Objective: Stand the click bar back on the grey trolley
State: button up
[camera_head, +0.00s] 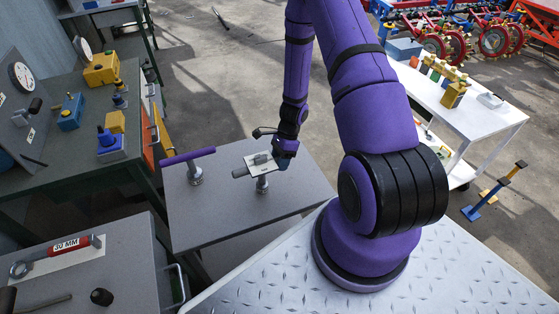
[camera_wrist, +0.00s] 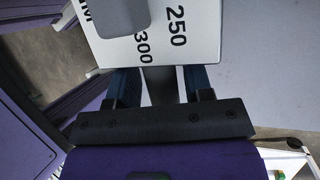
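The click bar appears to be the grey bar (camera_head: 240,172) with a white plate, over the grey trolley (camera_head: 215,220) in the head view. In the wrist view its white plate (camera_wrist: 205,30) reads 250 and 300, and a grey stem (camera_wrist: 160,86) runs back from it. My gripper (camera_head: 284,152) is at the bar's right end.
A purple crossbar (camera_head: 187,156) on a metal stand is on the trolley, left of the click bar. A green-grey bench (camera_head: 75,170) with yellow and blue tools stands left. A white trolley (camera_head: 485,115) stands right. The trolley's front top is clear.

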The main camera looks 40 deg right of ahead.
jog(key=shift+o, duration=0.2)
jog(key=v, duration=1)
jog(key=s+a+r+n+t+h, duration=0.1)
jog(key=a+r+n, duration=0.25)
jog(key=r, duration=0.65)
jog(key=a+r+n+t+h, duration=0.1)
jog(key=a+r+n, duration=0.25)
jog(key=r, duration=0.55)
jog(key=s+a+r+n, duration=0.15)
jog(key=r+n, duration=0.25)
jog(key=r, duration=0.6)
jog(key=s+a+r+n+t+h, duration=0.1)
jog(key=s+a+r+n+t, duration=0.1)
jog(key=s+r+n, duration=0.3)
jog(key=s+a+r+n+t+h, duration=0.2)
jog(key=s+a+r+n, duration=0.2)
jog(key=s+r, duration=0.5)
jog(key=shift+s+a+n+t, duration=0.3)
jog(key=shift+s+n, duration=0.5)
jog(key=shift+s, duration=1)
jog(key=shift+d+r, duration=0.1)
